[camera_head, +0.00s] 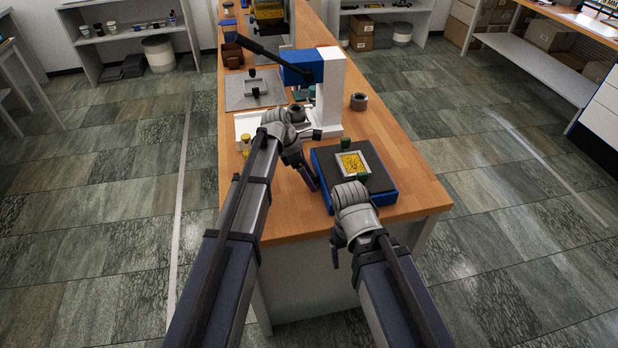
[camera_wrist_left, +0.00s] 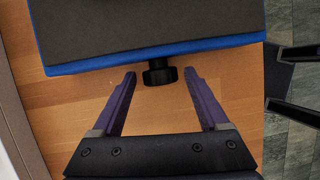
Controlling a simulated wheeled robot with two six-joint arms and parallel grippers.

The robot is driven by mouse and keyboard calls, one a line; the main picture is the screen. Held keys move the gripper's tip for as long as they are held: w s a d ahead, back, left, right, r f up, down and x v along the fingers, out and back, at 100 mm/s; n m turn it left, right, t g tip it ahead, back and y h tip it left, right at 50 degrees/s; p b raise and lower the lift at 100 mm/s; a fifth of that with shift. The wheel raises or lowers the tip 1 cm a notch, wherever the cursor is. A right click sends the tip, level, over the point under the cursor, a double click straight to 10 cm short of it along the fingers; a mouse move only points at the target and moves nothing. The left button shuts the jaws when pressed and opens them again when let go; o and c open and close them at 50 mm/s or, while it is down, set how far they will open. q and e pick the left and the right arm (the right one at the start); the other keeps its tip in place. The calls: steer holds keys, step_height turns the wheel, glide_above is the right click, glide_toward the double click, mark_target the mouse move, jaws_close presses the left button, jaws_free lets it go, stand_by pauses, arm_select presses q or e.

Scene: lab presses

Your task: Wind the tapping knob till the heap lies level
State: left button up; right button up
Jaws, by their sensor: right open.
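The blue tapping box (camera_head: 385,197) with a dark top stands at the near end of the wooden bench. On it is a pale square frame (camera_head: 367,157) holding a yellow grainy heap (camera_head: 350,163), between two green blocks; I cannot tell how level the heap is. In the left wrist view the black tapping knob (camera_wrist_left: 160,76) sticks out from the box's blue side. My left gripper (camera_head: 310,184) is open at the box's left side, its fingertips either side of the knob, apart from it. My right gripper (camera_head: 337,258) is open and empty in front of the box's near edge.
A white and blue lever press (camera_head: 330,85) stands behind the box, with a dark metal ring (camera_head: 358,101) beside it. A white tray (camera_head: 245,125) and a small yellow-topped jar (camera_head: 246,140) lie left of the press. Bare bench (camera_head: 415,185) shows right of the box.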

arm_select(q)
jaws_close()
steer(key=shift+s+t, duration=0.45)
steer(key=shift+t, duration=0.05)
steer(key=shift+s+t+y, duration=0.1)
steer(key=shift+t+y, duration=0.3)
steer(key=shift+d+f+m+t+b, duration=0.1)
steer(key=shift+m+t+b, duration=0.2)
steer(key=shift+t, duration=0.5)
steer(key=shift+w+y, duration=0.2)
steer(key=shift+y, duration=0.1)
steer(key=shift+o, duration=0.7)
jaws_free()
